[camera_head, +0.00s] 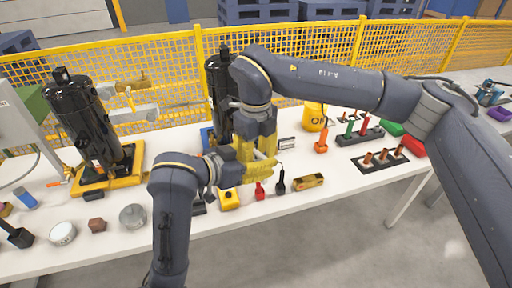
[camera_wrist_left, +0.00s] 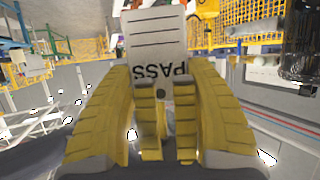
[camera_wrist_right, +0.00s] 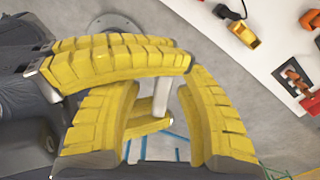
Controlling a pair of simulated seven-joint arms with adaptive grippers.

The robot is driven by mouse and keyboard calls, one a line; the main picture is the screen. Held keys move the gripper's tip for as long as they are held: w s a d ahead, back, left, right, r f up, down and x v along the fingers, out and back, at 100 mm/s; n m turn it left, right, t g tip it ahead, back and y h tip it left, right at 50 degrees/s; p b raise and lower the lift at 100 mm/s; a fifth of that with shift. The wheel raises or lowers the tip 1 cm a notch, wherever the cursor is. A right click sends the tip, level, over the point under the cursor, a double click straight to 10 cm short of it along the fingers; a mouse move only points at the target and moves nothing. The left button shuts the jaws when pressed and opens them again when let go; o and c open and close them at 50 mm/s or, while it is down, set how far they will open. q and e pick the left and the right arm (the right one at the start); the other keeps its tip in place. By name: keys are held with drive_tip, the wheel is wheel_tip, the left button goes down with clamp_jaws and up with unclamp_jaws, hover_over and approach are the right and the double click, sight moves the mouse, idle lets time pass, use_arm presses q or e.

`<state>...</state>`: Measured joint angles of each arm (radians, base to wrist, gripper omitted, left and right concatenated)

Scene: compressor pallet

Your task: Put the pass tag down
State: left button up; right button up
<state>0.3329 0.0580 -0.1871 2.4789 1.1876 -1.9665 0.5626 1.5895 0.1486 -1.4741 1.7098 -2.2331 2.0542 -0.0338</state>
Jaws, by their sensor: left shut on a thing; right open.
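The pass tag (camera_wrist_left: 157,45) is a pale card with printed lines and the word PASS, upside down in the left wrist view. My left gripper (camera_wrist_left: 163,95) is shut on its lettered end. In the head view my left gripper (camera_head: 262,170) is over the front of the table, just below my right gripper (camera_head: 254,150), and their yellow fingers overlap. I cannot make out the tag there. In the right wrist view my right gripper (camera_wrist_right: 160,80) is open, with my left gripper's fingers crossing close in front. A narrow pale piece (camera_wrist_right: 162,92) shows between the fingers; I cannot tell if it is the tag.
On the white table (camera_head: 330,190) stand two black compressors (camera_head: 85,125) (camera_head: 216,85), a yellow can (camera_head: 314,117) and racks of coloured parts (camera_head: 360,135). A yellow block (camera_head: 229,199) and small tools lie near the front edge. A yellow mesh fence (camera_head: 160,60) runs behind.

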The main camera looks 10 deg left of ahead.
drive_tip(key=shift+f, duration=0.5)
drive_tip(key=shift+c, duration=0.4)
clamp_jaws()
use_arm(q)
drive_tip(key=o, duration=1)
drive_tip(key=shift+o, duration=0.2)
